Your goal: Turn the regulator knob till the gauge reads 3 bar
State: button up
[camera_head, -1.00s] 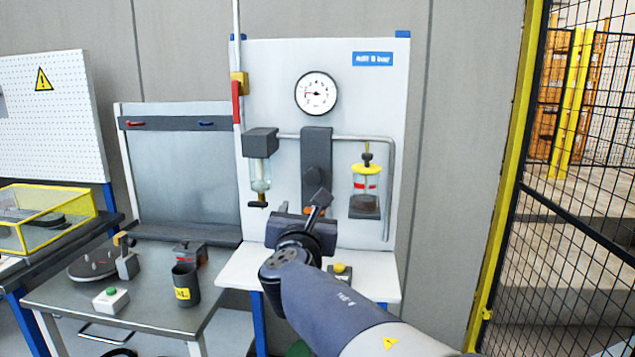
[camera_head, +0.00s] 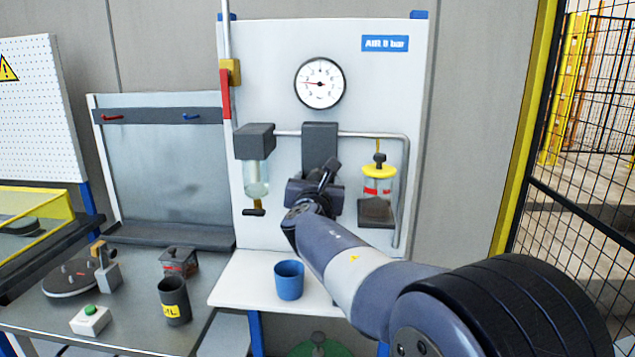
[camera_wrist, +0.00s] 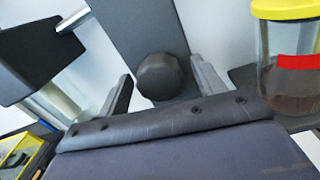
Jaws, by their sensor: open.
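The round white gauge (camera_head: 319,83) is high on the white panel. Its pointer seems to lie toward the left of the dial; the numbers are too small to read surely. The dark regulator body (camera_head: 320,145) is below it, and my gripper (camera_head: 316,185) in front hides the knob in the head view. In the wrist view the dark faceted knob (camera_wrist: 160,76) shows between the two fingers of my gripper (camera_wrist: 165,86). The fingers are open, one on each side, with gaps visible between them and the knob.
A filter with a clear bowl (camera_head: 256,178) is left of the regulator, and a yellow-topped jar (camera_head: 378,185) is right. A grey pipe (camera_head: 402,200) runs down the right side. A blue cup (camera_head: 289,280) stands on the white shelf (camera_head: 240,285) below.

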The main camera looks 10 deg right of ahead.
jog(key=shift+c, duration=0.5)
jog(key=c, duration=0.9)
jog(key=shift+f+m+b, duration=0.1)
jog(key=shift+m+b, duration=0.2)
jog(key=shift+b, duration=0.15)
jog(key=shift+f+m+b, duration=0.15)
jog(key=shift+m+b, duration=0.45)
jog(key=shift+b, duration=0.15)
jog(key=m+b, duration=0.2)
jog(key=b, duration=0.1)
jog(key=m+b, duration=0.3)
jog(key=shift+m, duration=0.4)
jog(key=shift+m+b, duration=1.25)
jog(key=shift+m, duration=0.35)
jog(key=shift+r, duration=0.2)
